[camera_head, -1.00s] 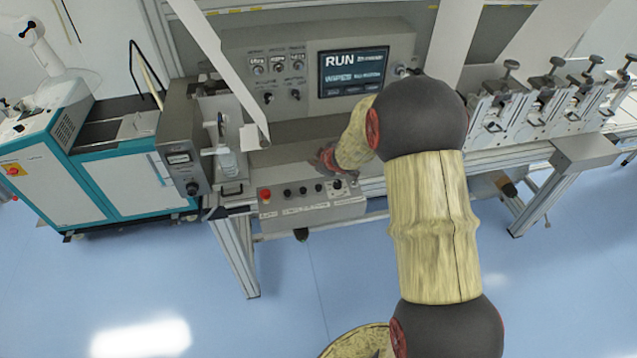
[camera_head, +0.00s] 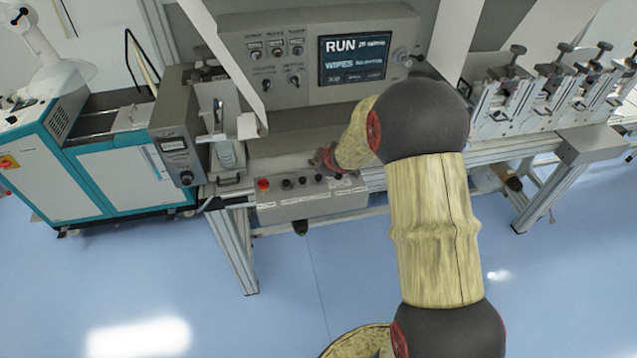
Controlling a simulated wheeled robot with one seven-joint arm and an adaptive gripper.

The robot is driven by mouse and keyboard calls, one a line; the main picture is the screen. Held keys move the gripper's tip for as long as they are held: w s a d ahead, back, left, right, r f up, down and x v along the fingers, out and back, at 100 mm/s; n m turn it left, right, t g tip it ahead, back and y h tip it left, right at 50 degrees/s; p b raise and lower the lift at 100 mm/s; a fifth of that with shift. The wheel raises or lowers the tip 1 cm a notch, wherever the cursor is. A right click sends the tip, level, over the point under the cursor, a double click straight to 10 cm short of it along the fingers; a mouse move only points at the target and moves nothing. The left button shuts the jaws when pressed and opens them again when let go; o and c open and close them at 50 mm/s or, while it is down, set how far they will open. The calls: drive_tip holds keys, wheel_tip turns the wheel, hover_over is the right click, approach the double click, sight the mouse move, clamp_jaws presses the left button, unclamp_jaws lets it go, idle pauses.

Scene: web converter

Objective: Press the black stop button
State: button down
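A low grey control box (camera_head: 330,204) sits on the front edge of the machine bench. On its top are a red button (camera_head: 263,185) at the left and several small black buttons in a row to its right, one of them a black button (camera_head: 287,184). I cannot read the labels, so I cannot tell which is the stop button. My gripper (camera_head: 325,160) is small and dark red, just above and behind the right part of the box. Its fingers are hard to make out, and contact cannot be told.
A grey panel (camera_head: 232,45) with knobs and a screen (camera_head: 354,60) reading RUN stands behind. A white web strip (camera_head: 222,45) slants down to the left of my arm. A teal and white cabinet (camera_head: 115,180) is at left. Clamp units (camera_head: 505,95) line the right. Open blue floor (camera_head: 300,290) lies in front.

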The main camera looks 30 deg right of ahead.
sight(317, 178)
drive_tip(key=shift+f+b, duration=1)
drive_tip(key=shift+f, duration=1.05)
drive_tip(key=shift+f+b, duration=0.55)
drive_tip(key=shift+b, duration=0.2)
idle(0.7)
drive_tip(key=shift+r, duration=0.1)
drive_tip(key=shift+r+p, duration=0.95)
drive_tip(key=shift+p, duration=0.1)
wheel_tip(317, 178, up, 5)
drive_tip(key=p, duration=0.5)
